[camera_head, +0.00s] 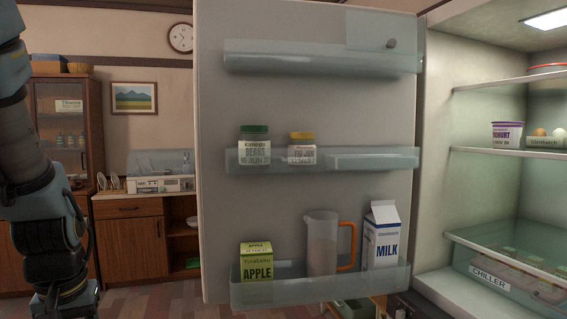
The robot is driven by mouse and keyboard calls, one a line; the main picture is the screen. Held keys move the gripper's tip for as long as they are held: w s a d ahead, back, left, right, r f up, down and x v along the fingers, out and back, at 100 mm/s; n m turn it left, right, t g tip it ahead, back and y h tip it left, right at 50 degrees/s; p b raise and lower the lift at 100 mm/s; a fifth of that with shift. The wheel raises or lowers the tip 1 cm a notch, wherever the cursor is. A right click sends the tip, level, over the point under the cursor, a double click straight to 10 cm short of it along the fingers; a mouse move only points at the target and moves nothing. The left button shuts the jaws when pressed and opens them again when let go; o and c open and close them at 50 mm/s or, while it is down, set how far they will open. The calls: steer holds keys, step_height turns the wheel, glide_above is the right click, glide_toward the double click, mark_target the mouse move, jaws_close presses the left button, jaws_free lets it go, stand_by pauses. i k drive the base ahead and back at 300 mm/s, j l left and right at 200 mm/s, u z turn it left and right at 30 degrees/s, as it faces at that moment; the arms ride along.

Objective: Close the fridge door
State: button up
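The fridge door (312,105) stands wide open, its inner side facing me in the middle of the view. Its shelves hold two jars, a green apple carton (256,270), a jug with an orange handle (321,243) and a milk carton (385,238). The lit fridge interior (480,190) shows at the right, and the door's right edge meets it there. The door's outer side and handle are hidden. My arm runs down the left edge, apart from the door in the picture. My gripper is not clearly visible; the arm's lower end is cut off by the bottom edge.
Inside the fridge are a yoghurt tub (507,134), eggs and a chiller drawer (500,265). Behind at the left stand a wooden cabinet (70,125) and a counter (130,206) with a dish rack. Some floor (150,305) shows between my arm and the door.

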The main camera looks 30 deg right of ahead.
mark_target(326, 70)
steer(key=i+l+z, duration=0.2)
steer(key=i, duration=0.4)
steer(key=i+j+z, duration=0.15)
steer(key=i, duration=0.5)
steer(key=i+z, duration=0.2)
steer(key=i, duration=0.4)
steer(key=i+j+z, duration=0.2)
steer(key=i, duration=0.4)
